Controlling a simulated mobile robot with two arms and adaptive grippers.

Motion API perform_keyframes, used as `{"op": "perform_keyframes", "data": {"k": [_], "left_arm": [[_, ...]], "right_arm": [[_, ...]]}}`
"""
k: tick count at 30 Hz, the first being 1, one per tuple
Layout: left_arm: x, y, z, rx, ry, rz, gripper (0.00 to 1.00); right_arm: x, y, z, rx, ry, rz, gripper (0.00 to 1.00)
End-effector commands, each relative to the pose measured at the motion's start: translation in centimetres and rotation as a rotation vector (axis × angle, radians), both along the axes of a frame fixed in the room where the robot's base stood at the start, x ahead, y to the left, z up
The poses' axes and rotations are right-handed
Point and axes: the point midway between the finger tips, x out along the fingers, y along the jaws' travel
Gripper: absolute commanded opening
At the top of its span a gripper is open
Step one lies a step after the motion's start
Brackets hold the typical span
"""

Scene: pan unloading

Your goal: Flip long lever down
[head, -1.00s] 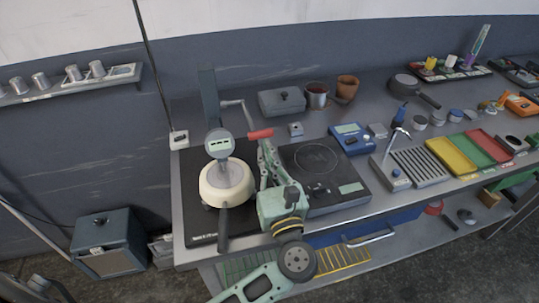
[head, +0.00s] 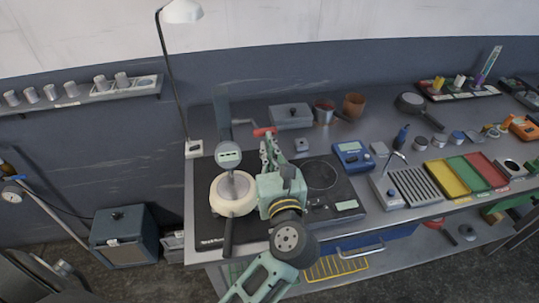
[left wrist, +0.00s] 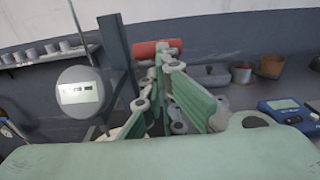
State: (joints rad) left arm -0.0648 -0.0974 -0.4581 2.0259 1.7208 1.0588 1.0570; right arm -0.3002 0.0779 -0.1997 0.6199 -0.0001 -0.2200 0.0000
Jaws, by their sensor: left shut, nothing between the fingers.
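The long lever (head: 262,131) has a red grip on a thin metal arm beside a dark upright post (head: 221,112). The post's stand carries a round digital gauge (head: 229,155) over a cream round pan (head: 233,194) with a dark handle. My left gripper (head: 267,144) is shut and empty, its fingertips just below the red grip in the head view. In the left wrist view the red grip (left wrist: 157,48) lies right behind the fingertips (left wrist: 165,63); I cannot tell whether they touch. The fingers hide part of the lever arm. My right gripper is not in view.
A black hotplate (head: 330,185) lies right of my gripper. Behind it stand a grey lidded box (head: 290,116), a metal cup (head: 324,112) and a brown pot (head: 354,104). A blue meter (head: 351,155) is further right. A lamp pole (head: 175,85) rises at the bench's left edge.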

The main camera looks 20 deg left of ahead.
Motion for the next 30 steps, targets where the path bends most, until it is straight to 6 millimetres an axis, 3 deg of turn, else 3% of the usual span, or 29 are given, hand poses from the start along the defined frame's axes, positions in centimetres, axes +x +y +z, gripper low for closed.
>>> {"op": "perform_keyframes", "data": {"k": [9,30], "left_arm": [[0.4,0.3,1.7,-0.001,-0.002,0.0,0.0],[0.4,0.3,1.6,0.001,-0.001,0.0,0.0]], "right_arm": [[0.0,0.3,0.8,0.003,0.0,-0.001,0.0],[0.1,-0.4,0.7,-0.004,-0.001,0.002,0.0]]}}
